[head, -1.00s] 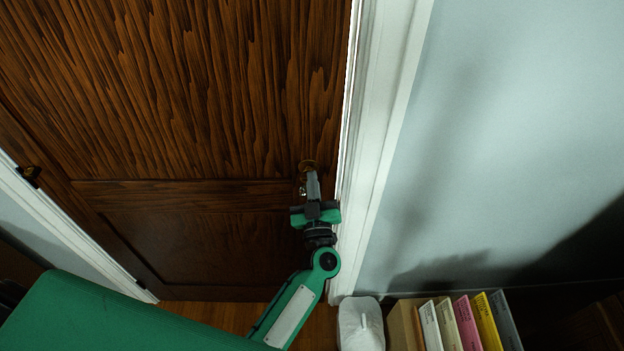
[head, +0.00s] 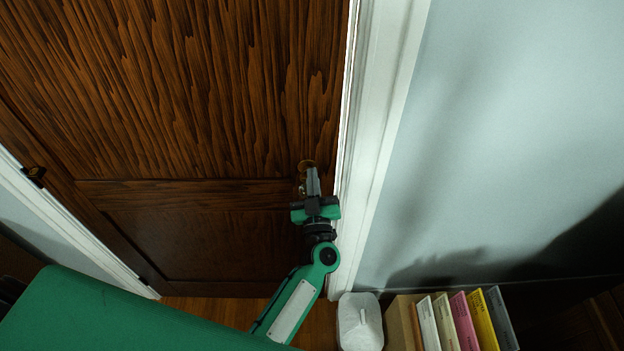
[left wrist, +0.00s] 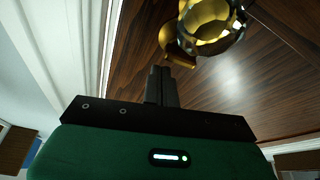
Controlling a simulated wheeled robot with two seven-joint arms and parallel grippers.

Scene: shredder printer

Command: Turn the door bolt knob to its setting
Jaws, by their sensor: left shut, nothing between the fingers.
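Nothing is between the fingers. Which piece is the bolt knob is unclear. My right gripper is out of view.
The white door frame (head: 375,130) runs close to the right of my left gripper. A white lidded bin (head: 360,322) and a row of coloured folders (head: 465,320) stand at the bottom right by the pale wall. A dark hinge (head: 33,175) is at the far left.

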